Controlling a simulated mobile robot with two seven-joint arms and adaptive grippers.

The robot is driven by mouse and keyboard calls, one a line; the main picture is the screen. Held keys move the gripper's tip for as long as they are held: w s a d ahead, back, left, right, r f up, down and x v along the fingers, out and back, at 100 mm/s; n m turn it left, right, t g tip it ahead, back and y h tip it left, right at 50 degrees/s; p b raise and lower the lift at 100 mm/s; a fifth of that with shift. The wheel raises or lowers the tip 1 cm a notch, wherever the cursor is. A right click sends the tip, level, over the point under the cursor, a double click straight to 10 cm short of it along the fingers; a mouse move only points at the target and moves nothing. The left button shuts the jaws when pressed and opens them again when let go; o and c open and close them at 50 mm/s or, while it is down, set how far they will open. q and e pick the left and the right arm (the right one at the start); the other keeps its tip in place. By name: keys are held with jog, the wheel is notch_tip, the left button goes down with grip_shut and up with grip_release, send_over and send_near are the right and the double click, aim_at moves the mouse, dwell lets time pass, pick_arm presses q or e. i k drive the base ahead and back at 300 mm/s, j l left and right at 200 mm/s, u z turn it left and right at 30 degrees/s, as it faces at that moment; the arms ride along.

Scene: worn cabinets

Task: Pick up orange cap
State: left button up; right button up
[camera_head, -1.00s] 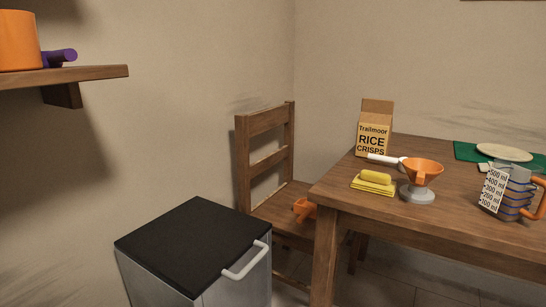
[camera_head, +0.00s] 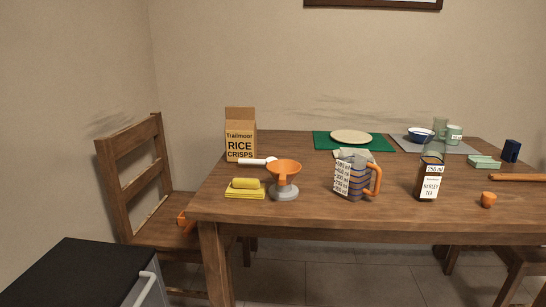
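A small orange cap (camera_head: 488,200) sits on the wooden table (camera_head: 330,213), near its front edge at the right. A clear bottle labelled barley tea, 250 ml (camera_head: 431,182), stands upright to the left of the cap, apart from it, with dark content in its lower part. Neither of my grippers shows in the head view.
A rolling pin (camera_head: 517,177) lies behind the cap. A chair (camera_head: 128,165) and black-topped cabinet (camera_head: 70,272) are left.

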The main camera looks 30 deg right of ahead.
aim_at(487, 199)
jog(key=z, duration=2.1)
